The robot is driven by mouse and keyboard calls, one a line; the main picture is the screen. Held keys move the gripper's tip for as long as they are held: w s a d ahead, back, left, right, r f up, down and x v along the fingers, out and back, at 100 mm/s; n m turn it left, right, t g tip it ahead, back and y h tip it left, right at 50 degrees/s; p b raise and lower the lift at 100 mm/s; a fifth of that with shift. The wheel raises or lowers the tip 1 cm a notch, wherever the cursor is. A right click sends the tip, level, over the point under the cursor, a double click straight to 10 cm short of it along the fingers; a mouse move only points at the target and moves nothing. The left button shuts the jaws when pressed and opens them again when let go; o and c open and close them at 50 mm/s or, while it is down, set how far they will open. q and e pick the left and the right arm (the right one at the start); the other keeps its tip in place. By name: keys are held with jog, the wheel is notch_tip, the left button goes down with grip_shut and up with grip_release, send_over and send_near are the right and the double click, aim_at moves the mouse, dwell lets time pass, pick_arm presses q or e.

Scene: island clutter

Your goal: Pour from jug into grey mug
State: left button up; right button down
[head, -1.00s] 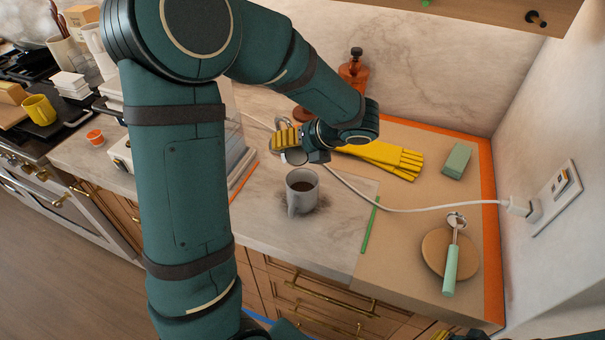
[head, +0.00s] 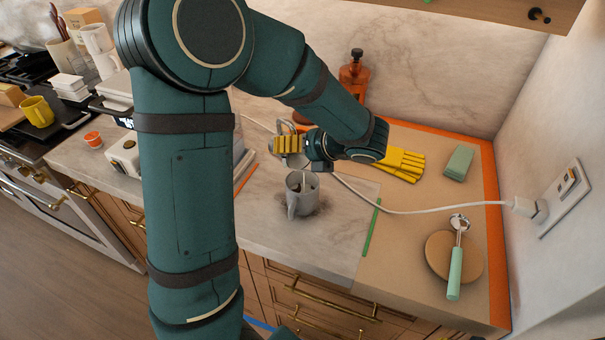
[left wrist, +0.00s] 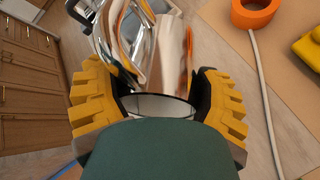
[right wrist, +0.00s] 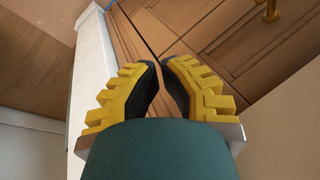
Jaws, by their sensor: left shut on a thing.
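The grey mug (head: 302,200) stands upright on the counter, with dark stains around its base. The shiny metal jug (left wrist: 150,45) is between my left gripper's fingers in the left wrist view. In the head view my left gripper (head: 290,146) is shut on the jug (head: 284,127) just above and behind the mug. The jug is tilted over the mug, and a thin pale streak runs down from it into the mug's opening. The gripper hides much of the jug. My right gripper (right wrist: 160,66) is empty in the right wrist view, its fingertips close together, over wooden drawer fronts.
A white cable (head: 420,209) crosses the counter to the wall socket. Yellow gloves (head: 400,163), a green block (head: 458,162), a round wooden board (head: 440,254) with a green-handled tool (head: 456,268), and an orange-brown bottle (head: 354,77) lie or stand around.

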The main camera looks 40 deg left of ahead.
dwell(0.4)
pick_arm(q)
jog(key=shift+d+f+y+b, duration=0.25)
jog(key=shift+f+y+b, duration=0.15)
jog(key=shift+y+b, duration=0.3)
jog(key=shift+r, duration=0.1)
jog(key=shift+s+d+y+b, duration=0.1)
jog(key=shift+d+y+b, duration=0.1)
jog(key=shift+y+b, duration=0.3)
jog(key=shift+d+y, duration=0.1)
jog(key=shift+y, duration=0.2)
jog(key=shift+r, duration=0.1)
